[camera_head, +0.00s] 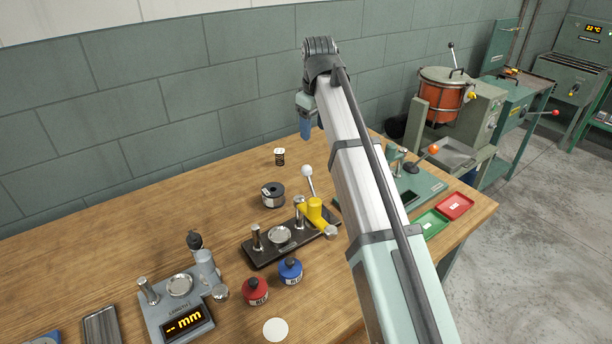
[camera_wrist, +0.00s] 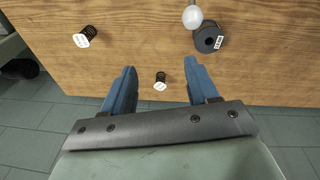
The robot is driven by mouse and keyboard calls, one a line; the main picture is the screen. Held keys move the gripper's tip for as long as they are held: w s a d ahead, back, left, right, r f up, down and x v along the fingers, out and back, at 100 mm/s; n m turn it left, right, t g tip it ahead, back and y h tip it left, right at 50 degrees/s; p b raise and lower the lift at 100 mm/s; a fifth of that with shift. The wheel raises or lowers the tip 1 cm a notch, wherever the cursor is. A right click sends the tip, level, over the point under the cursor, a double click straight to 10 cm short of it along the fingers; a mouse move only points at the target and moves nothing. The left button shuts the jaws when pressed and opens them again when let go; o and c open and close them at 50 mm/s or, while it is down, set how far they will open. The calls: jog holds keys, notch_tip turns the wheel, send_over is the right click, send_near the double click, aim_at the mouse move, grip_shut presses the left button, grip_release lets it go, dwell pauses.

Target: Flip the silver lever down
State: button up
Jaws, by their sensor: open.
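The silver lever (camera_head: 311,184) is a thin rod with a white ball on top. It stands up, slightly tilted, from the dark-based coiler (camera_head: 262,255), beside a yellow part (camera_head: 315,211). In the wrist view the lever's white ball (camera_wrist: 192,17) shows at the top edge, beyond the right fingertip. My gripper (camera_head: 305,128) is high over the back of the table, behind and above the lever. Its blue fingers (camera_wrist: 161,76) are spread apart in the wrist view, touching neither lever nor springs.
A black spool (camera_head: 272,194) stands behind the coiler; a spring (camera_head: 279,157) is near the wall. A measuring device (camera_head: 178,312) is at left. Green (camera_head: 430,223) and red (camera_head: 455,205) trays lie right of my arm.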

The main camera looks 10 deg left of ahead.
jog(key=h, duration=0.1)
send_over(306, 175)
jog(key=w, duration=0.1)
jog(key=g, duration=0.1)
jog(key=shift+n, duration=0.4)
jog(key=f, duration=1.3)
jog(key=shift+w+a+f, duration=0.15)
jog(key=shift+w+f, duration=0.2)
jog(key=shift+w, duration=0.05)
jog(key=shift+c, duration=0.2)
grip_shut()
